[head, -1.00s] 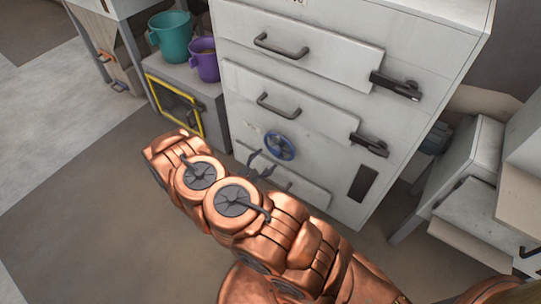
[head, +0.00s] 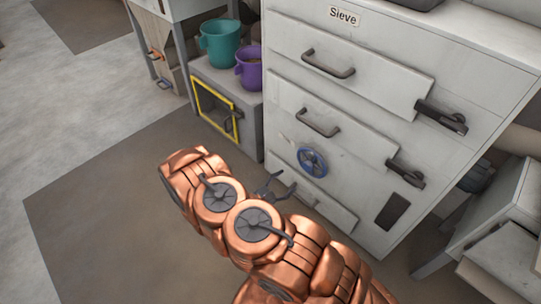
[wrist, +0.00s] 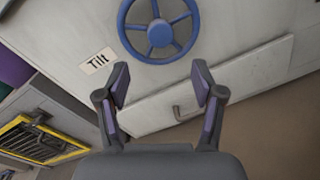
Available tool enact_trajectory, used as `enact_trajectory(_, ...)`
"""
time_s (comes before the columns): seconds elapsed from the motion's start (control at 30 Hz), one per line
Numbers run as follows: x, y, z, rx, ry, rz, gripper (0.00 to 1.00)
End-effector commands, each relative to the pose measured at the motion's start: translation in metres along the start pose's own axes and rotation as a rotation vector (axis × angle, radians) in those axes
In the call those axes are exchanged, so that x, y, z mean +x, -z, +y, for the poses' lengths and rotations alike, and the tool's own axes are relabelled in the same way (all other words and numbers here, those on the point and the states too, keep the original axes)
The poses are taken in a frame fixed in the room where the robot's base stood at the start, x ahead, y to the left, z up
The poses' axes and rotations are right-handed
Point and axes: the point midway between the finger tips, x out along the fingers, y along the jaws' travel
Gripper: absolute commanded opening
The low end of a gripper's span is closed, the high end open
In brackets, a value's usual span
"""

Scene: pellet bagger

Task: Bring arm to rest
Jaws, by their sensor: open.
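My gripper (wrist: 160,88) is open and empty in the wrist view, its two fingers apart in front of the grey-white sieve cabinet. In the head view its dark fingers (head: 272,186) show just past my copper arm, near the lower part of the cabinet (head: 352,85). A blue handwheel (wrist: 158,30) sits on the cabinet front above the fingers, with a "Tilt" label to its left. The wheel also shows in the head view (head: 312,162). I see no contact between the fingers and the wheel. My arm hides part of the lowest drawer (head: 325,208).
Drawers with dark handles (head: 328,65) and black latches (head: 440,118) front the cabinet. A teal bucket (head: 219,43) and a purple bucket (head: 249,68) stand on a grey box with a yellow-framed door (head: 217,110). Floor at the left is clear.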

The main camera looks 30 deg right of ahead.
Motion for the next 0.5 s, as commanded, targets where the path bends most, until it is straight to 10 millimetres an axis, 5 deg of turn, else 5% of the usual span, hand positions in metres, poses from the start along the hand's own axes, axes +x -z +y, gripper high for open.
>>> enact_trajectory(0.27, -0.001, 0.001, 0.005, 0.023, 0.007, 0.023, 0.68)
enact_trajectory(0.5, -0.023, 0.017, 0.050, 0.254, 0.082, 0.255, 0.68)
